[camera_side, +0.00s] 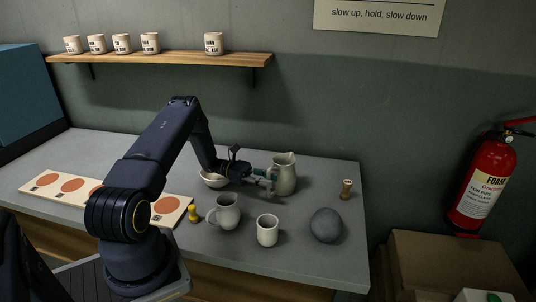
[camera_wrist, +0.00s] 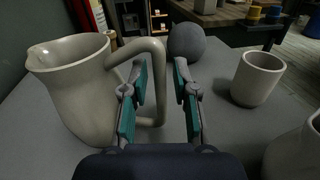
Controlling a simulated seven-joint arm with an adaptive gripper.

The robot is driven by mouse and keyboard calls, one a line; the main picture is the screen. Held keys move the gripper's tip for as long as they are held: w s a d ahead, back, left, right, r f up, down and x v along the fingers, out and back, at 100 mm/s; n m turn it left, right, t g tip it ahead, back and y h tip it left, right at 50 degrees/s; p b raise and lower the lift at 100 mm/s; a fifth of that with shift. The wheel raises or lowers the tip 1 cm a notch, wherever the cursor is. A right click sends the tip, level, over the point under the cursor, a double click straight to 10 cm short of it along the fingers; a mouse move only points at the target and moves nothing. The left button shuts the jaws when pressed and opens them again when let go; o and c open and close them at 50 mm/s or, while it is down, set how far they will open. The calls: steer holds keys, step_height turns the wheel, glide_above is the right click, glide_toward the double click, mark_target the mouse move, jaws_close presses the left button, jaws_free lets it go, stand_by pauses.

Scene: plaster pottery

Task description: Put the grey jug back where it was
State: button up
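The grey jug (camera_side: 285,174) stands upright on the grey worktop near its back edge. It fills the left of the wrist view (camera_wrist: 82,95), its handle pointing toward my gripper. My gripper (camera_side: 266,184) is low beside the jug, on its handle side. In the wrist view my gripper's two teal-padded fingers (camera_wrist: 160,74) are apart, with the upright part of the handle between them. Gaps seem to show between handle and pads, so the gripper looks open. In the side view the fingers partly cover the handle.
A handled mug (camera_side: 227,213), a cup (camera_side: 267,232) and a grey ball (camera_side: 326,225) stand toward the front. A bowl (camera_side: 212,180) sits behind my wrist. A yellow piece (camera_side: 194,215) is by the board with orange discs (camera_side: 171,206). A brown stopper-like piece (camera_side: 347,189) is at right.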

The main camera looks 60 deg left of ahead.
steer(key=shift+o, duration=0.2)
steer(key=shift+r, duration=0.1)
step_height(320, 180, up, 7)
steer(key=s+a, duration=0.2)
steer(key=s+d+r+m+g+y, duration=0.2)
steer(key=d+r+m+g, duration=0.3)
steer(key=d, duration=0.3)
steer(key=s+d+r+m+g+y, duration=0.1)
steer(key=d+r+m+g+y, duration=0.2)
steer(key=d+r+m+g, duration=0.25)
steer(key=s+d+r+m+t+y, duration=0.3)
steer(key=s+d+m+y, duration=0.1)
steer(key=s+m, duration=0.3)
steer(key=s+d+r+m+t+y, duration=0.3)
steer(key=s+r+m+y, duration=0.1)
steer(key=s+m+y, duration=0.2)
steer(key=shift+s+d+r+m, duration=0.15)
steer(key=shift+s+d+m, duration=0.2)
steer(key=shift+s+m, duration=0.55)
